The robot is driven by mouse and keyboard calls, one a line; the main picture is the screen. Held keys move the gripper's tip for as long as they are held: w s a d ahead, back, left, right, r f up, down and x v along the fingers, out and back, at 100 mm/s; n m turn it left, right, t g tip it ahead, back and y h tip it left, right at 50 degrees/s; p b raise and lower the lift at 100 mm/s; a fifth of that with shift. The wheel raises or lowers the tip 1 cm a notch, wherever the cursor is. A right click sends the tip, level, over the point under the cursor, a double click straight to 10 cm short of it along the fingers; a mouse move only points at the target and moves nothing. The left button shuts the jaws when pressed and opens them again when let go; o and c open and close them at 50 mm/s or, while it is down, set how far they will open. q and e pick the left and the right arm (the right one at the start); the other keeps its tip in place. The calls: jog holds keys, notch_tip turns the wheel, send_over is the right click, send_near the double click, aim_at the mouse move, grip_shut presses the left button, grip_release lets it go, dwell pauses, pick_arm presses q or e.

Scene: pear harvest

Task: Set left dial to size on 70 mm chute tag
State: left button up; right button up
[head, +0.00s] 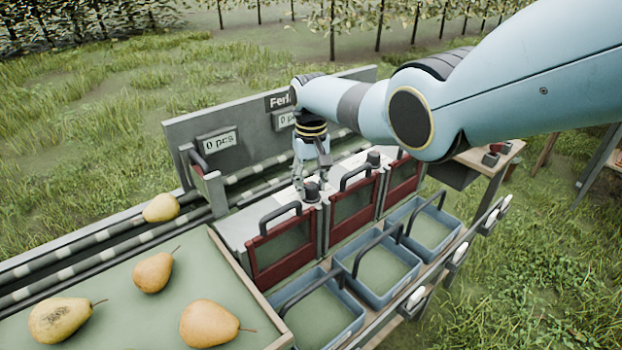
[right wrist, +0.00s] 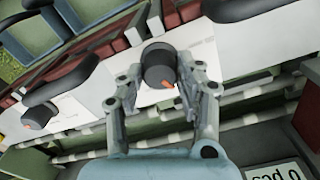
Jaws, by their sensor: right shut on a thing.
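The left dial (head: 311,192), a dark round knob, stands on the pale top of the chutes behind the red-framed gates. My right gripper (head: 312,178) reaches down over it and is shut on it. In the right wrist view the fingers stand on either side of the dial (right wrist: 158,62), whose orange pointer (right wrist: 167,86) points towards the lower right of that picture. A second dial (head: 373,158) stands to the right; in the right wrist view it also has an orange mark (right wrist: 38,114). White cards lie under the dials, their print unreadable. My left gripper is out of view.
Red-framed gates (head: 283,250) with dark handles stand in front of the dials. Blue crates (head: 362,292) sit below them. A grey back panel (head: 180,142) carries "0 pcs" displays (head: 219,142). Several pears lie at the left, on the tray (head: 262,318) and conveyor.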

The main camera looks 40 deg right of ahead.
aim_at(311, 185)
jog(key=m+p, duration=0.1)
jog(key=m, duration=0.4)
jog(key=shift+r+m, duration=0.1)
jog(key=shift+m, duration=0.2)
jog(key=m, duration=0.4)
jog(key=shift+w+m, duration=0.1)
jog(key=shift+m, duration=0.3)
jog(key=o, duration=1.1)
jog(key=shift+o, duration=0.2)
notch_tip(311, 185, up, 12)
